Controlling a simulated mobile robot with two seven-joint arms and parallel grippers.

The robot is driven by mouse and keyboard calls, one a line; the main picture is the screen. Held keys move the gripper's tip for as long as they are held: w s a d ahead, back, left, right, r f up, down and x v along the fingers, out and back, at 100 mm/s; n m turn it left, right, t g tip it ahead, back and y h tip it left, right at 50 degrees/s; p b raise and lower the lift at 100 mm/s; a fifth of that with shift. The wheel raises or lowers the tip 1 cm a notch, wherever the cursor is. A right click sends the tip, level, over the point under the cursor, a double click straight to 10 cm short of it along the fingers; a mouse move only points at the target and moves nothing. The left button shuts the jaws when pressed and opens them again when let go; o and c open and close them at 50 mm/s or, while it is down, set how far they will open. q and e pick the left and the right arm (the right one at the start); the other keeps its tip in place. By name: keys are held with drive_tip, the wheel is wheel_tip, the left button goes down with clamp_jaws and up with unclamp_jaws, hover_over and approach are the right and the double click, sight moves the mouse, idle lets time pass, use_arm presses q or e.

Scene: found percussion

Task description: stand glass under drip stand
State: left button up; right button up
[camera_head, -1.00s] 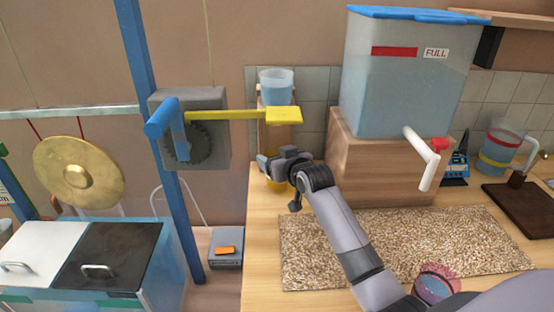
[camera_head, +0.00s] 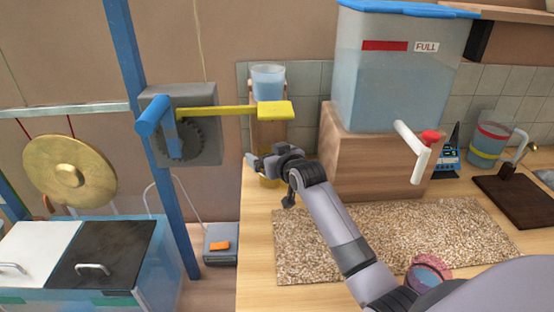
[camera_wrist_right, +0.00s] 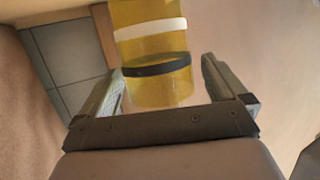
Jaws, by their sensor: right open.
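A yellow glass (camera_wrist_right: 157,85) with a white band and a black band shows in the right wrist view, between the two fingers of my right gripper (camera_wrist_right: 162,72). Gaps show beside the glass, so the fingers are open around it and not closed on it. The wooden drip stand (camera_head: 268,135) holds a clear cup of blue liquid (camera_head: 268,80) on top. My left gripper is out of view.
A yellow paddle (camera_head: 274,110) on a crank reaches in front of the stand. A water tank (camera_head: 392,75) with a white spout (camera_head: 411,145) sits on a wooden block (camera_head: 365,160) to the right. A speckled mat (camera_head: 390,240) lies in front. The counter's left edge is close to my gripper.

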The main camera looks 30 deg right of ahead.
drive_tip(key=v, duration=1.2)
drive_tip(key=shift+a, duration=0.1)
idle(0.4)
